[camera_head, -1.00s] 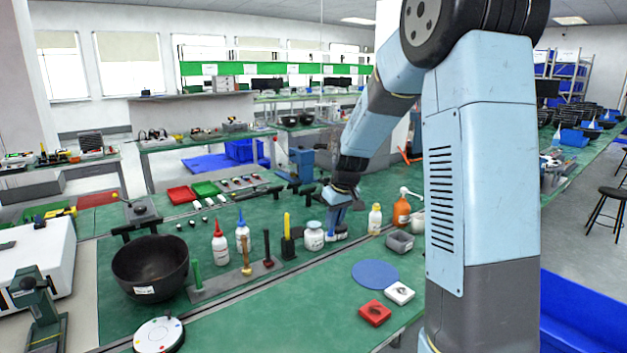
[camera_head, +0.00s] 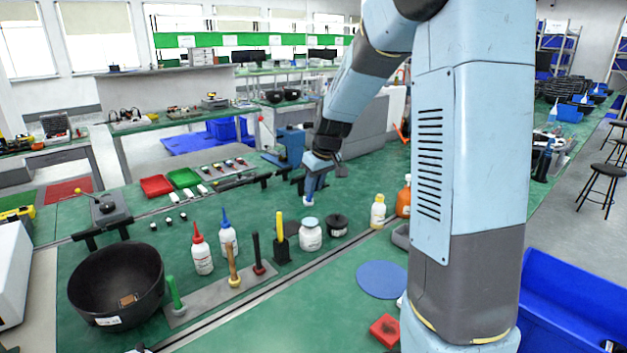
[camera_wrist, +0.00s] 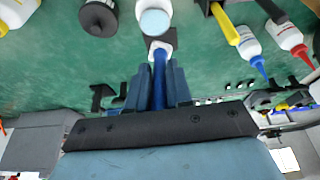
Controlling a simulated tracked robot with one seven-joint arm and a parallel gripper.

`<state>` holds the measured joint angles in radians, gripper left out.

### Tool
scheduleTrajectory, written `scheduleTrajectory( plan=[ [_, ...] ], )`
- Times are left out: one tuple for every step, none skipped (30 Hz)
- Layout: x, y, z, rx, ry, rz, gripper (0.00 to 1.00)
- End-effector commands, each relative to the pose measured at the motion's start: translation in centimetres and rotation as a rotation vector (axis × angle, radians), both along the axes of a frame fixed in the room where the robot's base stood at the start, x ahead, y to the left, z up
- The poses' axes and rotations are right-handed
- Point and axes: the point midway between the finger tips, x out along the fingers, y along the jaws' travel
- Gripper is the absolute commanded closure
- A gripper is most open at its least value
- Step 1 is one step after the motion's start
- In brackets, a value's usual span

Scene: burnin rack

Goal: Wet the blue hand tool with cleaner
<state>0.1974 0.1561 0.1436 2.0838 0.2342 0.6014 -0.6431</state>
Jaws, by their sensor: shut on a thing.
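My gripper (camera_head: 312,180) is shut on the blue hand tool (camera_wrist: 159,78), which points away from my wrist between the two blue fingers. The tool has a blue shaft and a pale, blocky end; it also shows below my gripper in the head view (camera_head: 308,193). It is held behind the white jar with the pale blue lid (camera_head: 310,234) and the round dark pot (camera_head: 336,226). In the wrist view the jar (camera_wrist: 154,20) is just beyond the tool's end and the pot (camera_wrist: 98,18) is left of it. I cannot tell which container holds cleaner.
White bottles with a red cap (camera_head: 203,255) and a blue cap (camera_head: 228,238) stand left of the jar. A yellow-capped bottle (camera_head: 377,212) and an orange bottle (camera_head: 403,197) stand right. A black bowl (camera_head: 115,285) is front left. A blue disc (camera_head: 381,279) lies on the green bench.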

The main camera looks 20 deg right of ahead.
Motion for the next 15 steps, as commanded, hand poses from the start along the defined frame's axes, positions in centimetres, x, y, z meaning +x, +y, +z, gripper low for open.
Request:
scheduleTrajectory(
  plan=[
    [0.0, -0.2, -0.5, 0.000, 0.001, -0.005, 1.00],
    [0.0, -0.3, -0.8, 0.000, 0.002, -0.006, 1.00],
    [-0.1, -0.4, -1.2, 0.001, 0.003, -0.008, 1.00],
    [-0.1, -0.5, -1.5, 0.000, 0.002, -0.009, 1.00],
    [-0.1, -0.5, -1.8, -0.001, 0.002, -0.009, 1.00],
    [0.0, -0.6, -2.1, 0.000, 0.001, -0.010, 1.00],
    [0.0, -0.6, -2.4, 0.000, 0.002, -0.010, 1.00],
    [0.0, -0.7, -2.7, 0.000, 0.002, -0.010, 1.00],
    [0.0, -0.7, -3.1, 0.000, 0.002, -0.010, 1.00],
    [0.0, -0.7, -3.3, -0.001, 0.001, -0.011, 1.00],
    [0.0, -0.7, -3.5, -0.001, 0.001, -0.011, 1.00],
    [0.0, -0.7, -3.8, -0.001, 0.001, -0.011, 1.00],
    [0.0, -0.7, -4.0, 0.000, 0.002, -0.010, 1.00],
    [0.0, -0.7, -4.2, 0.000, 0.001, -0.012, 1.00],
    [0.0, -0.7, -4.4, 0.000, 0.001, -0.012, 1.00]
  ],
)
